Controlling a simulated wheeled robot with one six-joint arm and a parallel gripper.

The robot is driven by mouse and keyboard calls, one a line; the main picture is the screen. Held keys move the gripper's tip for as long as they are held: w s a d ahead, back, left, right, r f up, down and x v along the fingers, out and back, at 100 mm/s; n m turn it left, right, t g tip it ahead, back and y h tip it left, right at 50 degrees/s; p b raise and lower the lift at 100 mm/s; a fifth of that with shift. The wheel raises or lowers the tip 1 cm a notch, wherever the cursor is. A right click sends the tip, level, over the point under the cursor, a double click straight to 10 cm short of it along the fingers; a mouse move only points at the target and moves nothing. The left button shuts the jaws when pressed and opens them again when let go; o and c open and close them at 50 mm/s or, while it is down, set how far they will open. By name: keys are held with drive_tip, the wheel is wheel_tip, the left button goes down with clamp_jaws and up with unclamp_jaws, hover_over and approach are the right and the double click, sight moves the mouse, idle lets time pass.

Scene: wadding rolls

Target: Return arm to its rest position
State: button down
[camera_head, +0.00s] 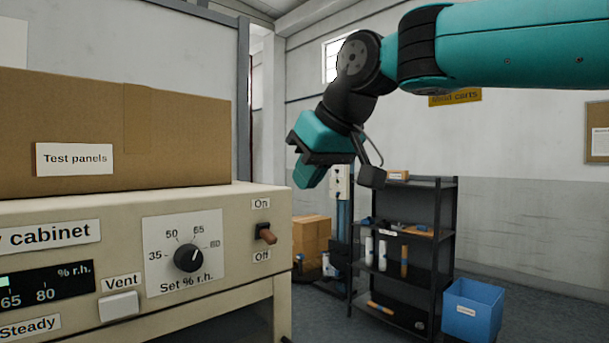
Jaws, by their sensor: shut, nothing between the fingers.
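My arm reaches in from the upper right, teal with black joints. My gripper (340,182) hangs in the air in the middle of the view, to the right of the cabinet and pointing downward. It holds nothing and is shut. It is apart from the humidity cabinet (120,215), whose front shows a round dial (188,258), an On/Off switch (265,234) and a Vent button (119,305). The dial's pointer is toward the upper right, near 60. The switch's lever points downward toward Off.
A cardboard box labelled Test panels (175,140) sits on the cabinet. Behind stand a black shelf (447,240) with rolls, a blue bin (472,311) and a brown carton (312,240). The air to the right of the cabinet is free around my gripper.

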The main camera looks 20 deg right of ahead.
drive_tip(key=s+a+f+n+g+y, duration=0.1)
drive_tip(key=s+f+g, duration=0.6)
drive_tip(key=s+f, duration=1.6)
wheel_tip(320, 180, down, 2)
drive_tip(key=shift+s+a+f+n, duration=0.1)
drive_tip(key=shift+s+a+n, duration=0.2)
drive_tip(key=shift+n, duration=0.3)
